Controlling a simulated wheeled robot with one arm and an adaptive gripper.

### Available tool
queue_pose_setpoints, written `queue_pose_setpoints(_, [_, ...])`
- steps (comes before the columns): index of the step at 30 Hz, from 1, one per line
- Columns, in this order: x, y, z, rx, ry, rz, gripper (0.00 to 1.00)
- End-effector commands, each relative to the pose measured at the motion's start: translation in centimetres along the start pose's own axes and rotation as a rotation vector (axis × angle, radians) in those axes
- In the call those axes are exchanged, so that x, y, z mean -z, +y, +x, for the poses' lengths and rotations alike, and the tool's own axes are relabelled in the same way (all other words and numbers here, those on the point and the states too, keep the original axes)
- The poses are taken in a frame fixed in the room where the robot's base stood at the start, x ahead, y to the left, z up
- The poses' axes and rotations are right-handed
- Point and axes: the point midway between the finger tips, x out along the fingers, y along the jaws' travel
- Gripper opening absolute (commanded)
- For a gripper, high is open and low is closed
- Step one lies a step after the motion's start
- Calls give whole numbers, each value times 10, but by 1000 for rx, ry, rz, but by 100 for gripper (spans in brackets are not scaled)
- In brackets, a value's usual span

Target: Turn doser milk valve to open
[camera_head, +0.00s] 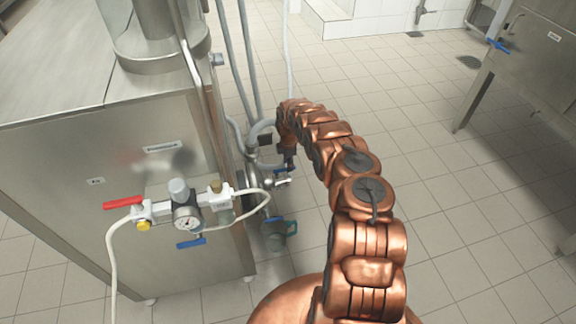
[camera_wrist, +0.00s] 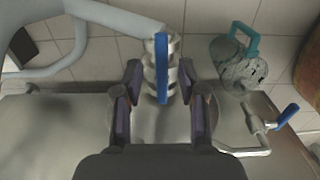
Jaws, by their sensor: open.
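A valve with a long blue handle (camera_wrist: 161,68) stands in the middle of the wrist view, on a ribbed metal fitting (camera_wrist: 158,85) at a grey pipe. No label shows on it, so I cannot tell by marking that it is the milk valve. My gripper (camera_wrist: 160,72) is open, with one dark finger on each side of the handle and fitting and visible gaps to both. In the head view my gripper (camera_head: 288,163) is at the pipes beside the steel machine, small and partly hidden by my arm.
A steel machine (camera_head: 120,200) fills the left, with a red handle (camera_head: 123,202), a gauge (camera_head: 187,218) and a blue handle (camera_head: 190,242). Another blue valve handle (camera_wrist: 288,116) and a teal-handled container (camera_wrist: 240,72) are at right in the wrist view. Tiled floor (camera_head: 460,220) is clear.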

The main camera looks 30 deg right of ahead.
Motion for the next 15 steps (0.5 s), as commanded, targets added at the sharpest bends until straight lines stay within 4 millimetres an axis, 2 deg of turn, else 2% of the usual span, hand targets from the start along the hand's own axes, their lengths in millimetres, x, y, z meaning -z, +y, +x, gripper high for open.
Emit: queue_pose_setpoints(15, [0,1,-67,-3,-2,-1,41])
